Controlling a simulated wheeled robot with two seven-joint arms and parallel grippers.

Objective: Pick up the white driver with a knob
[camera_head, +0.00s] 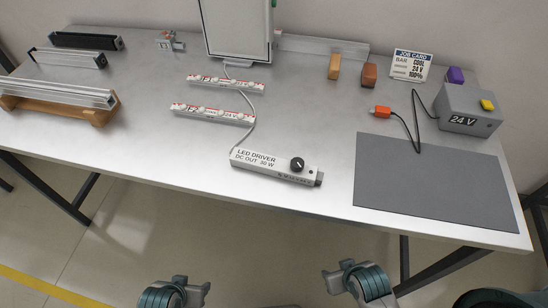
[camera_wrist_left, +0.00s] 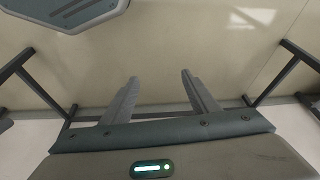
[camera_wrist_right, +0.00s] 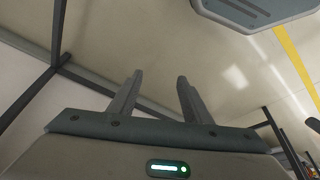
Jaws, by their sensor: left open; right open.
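The white driver (camera_head: 262,168) lies flat near the front edge of the grey table (camera_head: 300,110). It is a long white bar marked LED DRIVER, DC OUT 30 W, with a black knob (camera_head: 297,164) on its right part. A pale cable runs from its left end to the back. My left gripper (camera_head: 190,284) is below and left of the driver in the head view, off the table. My right gripper (camera_head: 338,272) is below and right of it, also off the table. Both are open and empty in the wrist views (camera_wrist_left: 158,90) (camera_wrist_right: 158,90). Neither touches the driver.
Two LED strips (camera_head: 227,83) (camera_head: 213,114) lie behind the driver. A grey mat (camera_head: 430,185) is at right, with a 24 V box (camera_head: 468,108) and an orange connector (camera_head: 382,112) behind it. Metal profiles (camera_head: 60,93) are at left. A white panel (camera_head: 236,28) stands at back.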

